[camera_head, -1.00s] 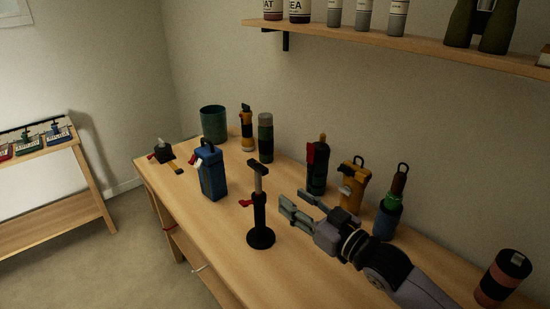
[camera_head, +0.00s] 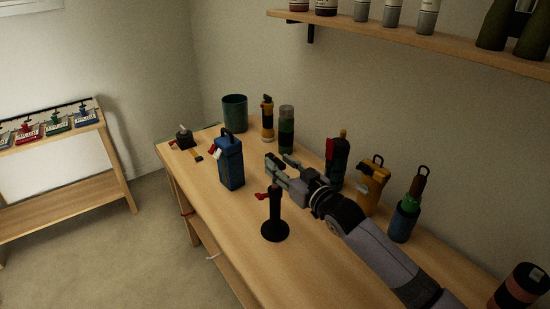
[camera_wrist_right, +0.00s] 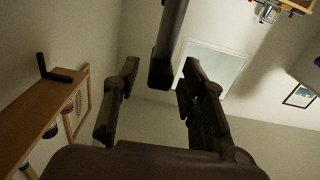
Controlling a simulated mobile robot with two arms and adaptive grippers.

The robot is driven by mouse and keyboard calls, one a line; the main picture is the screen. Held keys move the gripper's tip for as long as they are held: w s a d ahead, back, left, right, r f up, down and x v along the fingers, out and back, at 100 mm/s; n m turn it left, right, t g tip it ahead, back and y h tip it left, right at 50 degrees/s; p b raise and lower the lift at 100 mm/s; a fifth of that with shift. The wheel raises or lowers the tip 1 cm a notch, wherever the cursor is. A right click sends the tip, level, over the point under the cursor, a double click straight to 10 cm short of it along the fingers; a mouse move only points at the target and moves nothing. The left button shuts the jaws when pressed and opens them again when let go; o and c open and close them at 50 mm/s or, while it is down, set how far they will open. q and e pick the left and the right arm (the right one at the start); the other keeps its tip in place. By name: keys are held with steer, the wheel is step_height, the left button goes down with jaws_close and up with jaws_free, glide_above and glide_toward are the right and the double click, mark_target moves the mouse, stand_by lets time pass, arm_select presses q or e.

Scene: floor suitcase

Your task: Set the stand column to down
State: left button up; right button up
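The stand (camera_head: 275,213) is upright on the workbench, with a round black base, a black lower column and a small red lever (camera_head: 262,197) on its left side. My right gripper (camera_head: 275,170) is at the stand's upper part and hides much of it, so the column's exact height is hard to read. In the right wrist view a dark bar (camera_wrist_right: 168,50), apparently the stand's top, lies between the fingers of my right gripper (camera_wrist_right: 155,100). The fingers are apart, with gaps visible on both sides of the bar. My left gripper is not in view.
On the workbench (camera_head: 220,225), a blue lantern-like item (camera_head: 230,165) stands left of the stand. A wall shelf (camera_head: 450,45) is above.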

steer(key=shift+x, duration=1.5)
steer(key=shift+c, duration=0.5)
jaws_close()
steer(key=shift+f, duration=0.15)
